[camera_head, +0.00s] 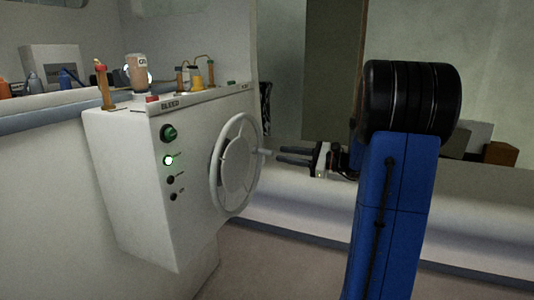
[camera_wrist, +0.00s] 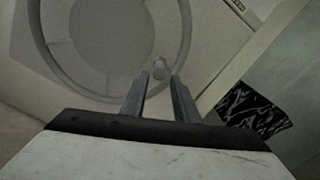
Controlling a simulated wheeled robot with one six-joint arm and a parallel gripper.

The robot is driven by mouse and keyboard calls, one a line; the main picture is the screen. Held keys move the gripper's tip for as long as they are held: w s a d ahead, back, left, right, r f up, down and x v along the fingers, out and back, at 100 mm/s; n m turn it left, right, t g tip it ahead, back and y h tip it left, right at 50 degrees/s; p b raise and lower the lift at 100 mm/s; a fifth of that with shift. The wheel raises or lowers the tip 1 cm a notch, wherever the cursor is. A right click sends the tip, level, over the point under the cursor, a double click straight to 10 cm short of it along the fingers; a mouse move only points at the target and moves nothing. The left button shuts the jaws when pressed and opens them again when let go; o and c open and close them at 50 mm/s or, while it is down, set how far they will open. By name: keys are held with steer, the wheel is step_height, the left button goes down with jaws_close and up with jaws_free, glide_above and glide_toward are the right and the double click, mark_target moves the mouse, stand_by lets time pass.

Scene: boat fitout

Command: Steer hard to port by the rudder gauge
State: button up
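A white steering wheel (camera_head: 216,168) with a round hub (camera_head: 236,165) is mounted on the front of a white console (camera_head: 130,175). A small knob (camera_head: 265,153) sticks out from the wheel's right side; it also shows in the wrist view (camera_wrist: 159,68). My gripper (camera_head: 279,155) is just right of the knob, its two fingers pointing at it. In the wrist view my gripper (camera_wrist: 158,88) is open, with the knob ahead of and between the fingertips, and nothing is held. I cannot make out a rudder gauge in either view.
The console has a green knob (camera_head: 168,132), a lit green lamp (camera_head: 168,160) and smaller black knobs. Bottles and fittings, including a brown bottle (camera_head: 138,75), stand on top. A dark patterned piece (camera_wrist: 252,110) lies right of the wheel.

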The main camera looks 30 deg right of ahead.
mark_target(267, 152)
steer(key=shift+x, duration=3.95)
jaws_close()
